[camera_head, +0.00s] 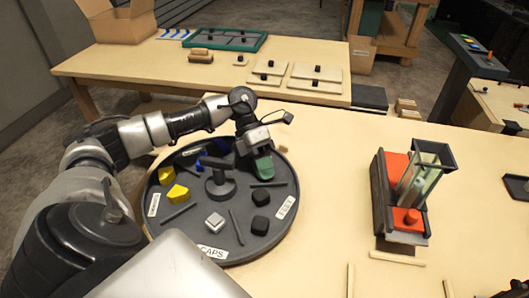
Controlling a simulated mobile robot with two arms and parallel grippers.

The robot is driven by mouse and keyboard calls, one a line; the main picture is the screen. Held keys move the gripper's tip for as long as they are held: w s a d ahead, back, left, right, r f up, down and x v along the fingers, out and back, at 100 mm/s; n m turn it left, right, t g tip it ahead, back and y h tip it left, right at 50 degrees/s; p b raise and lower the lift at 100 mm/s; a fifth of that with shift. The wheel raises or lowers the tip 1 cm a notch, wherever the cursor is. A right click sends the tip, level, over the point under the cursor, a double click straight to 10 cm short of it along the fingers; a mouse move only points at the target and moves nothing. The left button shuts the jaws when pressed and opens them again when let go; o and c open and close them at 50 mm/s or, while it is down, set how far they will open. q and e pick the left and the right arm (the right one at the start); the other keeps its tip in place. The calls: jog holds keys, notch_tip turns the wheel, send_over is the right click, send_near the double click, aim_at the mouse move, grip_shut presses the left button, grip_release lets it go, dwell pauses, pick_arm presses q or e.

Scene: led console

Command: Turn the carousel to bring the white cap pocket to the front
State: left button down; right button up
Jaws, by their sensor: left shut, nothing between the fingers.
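The carousel (246,251) is a round dark tray on the wooden table, with a central post and handle (219,181) and thin radial dividers. A white cap (214,221) sits in its front pocket, near the rim label reading CAPS (212,252). Yellow pieces (177,194), black pieces (261,197) and partly hidden blue pieces (205,162) sit in other pockets. My left gripper (263,168) is shut over the carousel's back right part, right of the post. A green shape shows at its fingertips; whether it touches a divider is unclear. My right gripper is out of view.
A red and dark fixture (393,190) with a clear upright part stands right of the carousel. Thin wooden strips (397,258) lie in front of it. A second table (130,68) with boards and a green frame stands behind. The table between carousel and fixture is clear.

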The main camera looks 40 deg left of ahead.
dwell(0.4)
pick_arm(q)
jog(key=b+v, duration=0.1)
jog(key=v, duration=1)
